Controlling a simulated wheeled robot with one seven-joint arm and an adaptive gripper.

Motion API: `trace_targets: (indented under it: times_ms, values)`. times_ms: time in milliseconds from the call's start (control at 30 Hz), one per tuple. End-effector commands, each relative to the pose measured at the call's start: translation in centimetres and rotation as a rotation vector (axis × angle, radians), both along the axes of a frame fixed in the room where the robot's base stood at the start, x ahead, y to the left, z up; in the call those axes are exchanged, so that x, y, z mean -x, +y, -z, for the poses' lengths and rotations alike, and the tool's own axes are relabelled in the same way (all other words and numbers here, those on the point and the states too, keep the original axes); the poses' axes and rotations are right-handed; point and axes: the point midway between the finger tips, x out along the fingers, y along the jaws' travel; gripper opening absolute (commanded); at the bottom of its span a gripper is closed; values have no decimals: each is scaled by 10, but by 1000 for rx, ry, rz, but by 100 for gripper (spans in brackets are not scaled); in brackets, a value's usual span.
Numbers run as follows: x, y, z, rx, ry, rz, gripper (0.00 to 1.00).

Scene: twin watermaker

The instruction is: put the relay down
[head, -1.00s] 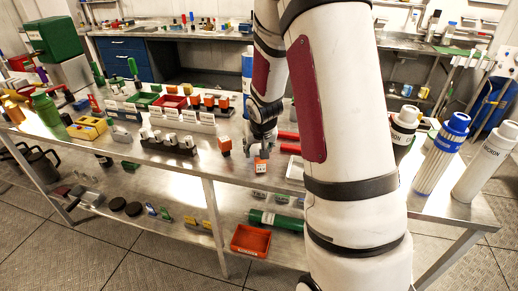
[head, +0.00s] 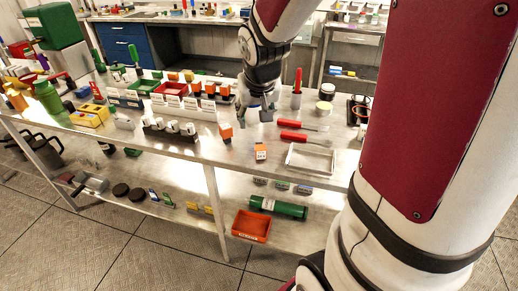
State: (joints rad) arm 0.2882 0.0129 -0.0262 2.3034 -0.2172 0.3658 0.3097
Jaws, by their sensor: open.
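An orange relay (head: 261,152) with a pale label rests on the steel table close to its front edge, left of a white tray. My gripper (head: 256,114) is open and hangs above the table, behind the relay and apart from it. Nothing shows between its fingers. A second orange relay (head: 225,132) stands on the table a little to the left.
Red-handled screwdrivers (head: 293,136) and the white tray (head: 310,158) lie to the right of the relay. A black rack with white-topped parts (head: 172,133) is to the left. A red bin (head: 251,226) stands on the lower shelf. My arm covers the table's right end.

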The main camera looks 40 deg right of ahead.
Motion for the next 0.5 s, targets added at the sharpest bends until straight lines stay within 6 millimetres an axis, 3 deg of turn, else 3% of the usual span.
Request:
trace_targets:
  times_ms: [33,200,500]
  values:
    - [12,16,-17,4,-3,-30,49]
    - [65,62,-53,2,26,-137,49]
    - [166,127,-81,-21,71,-343,49]
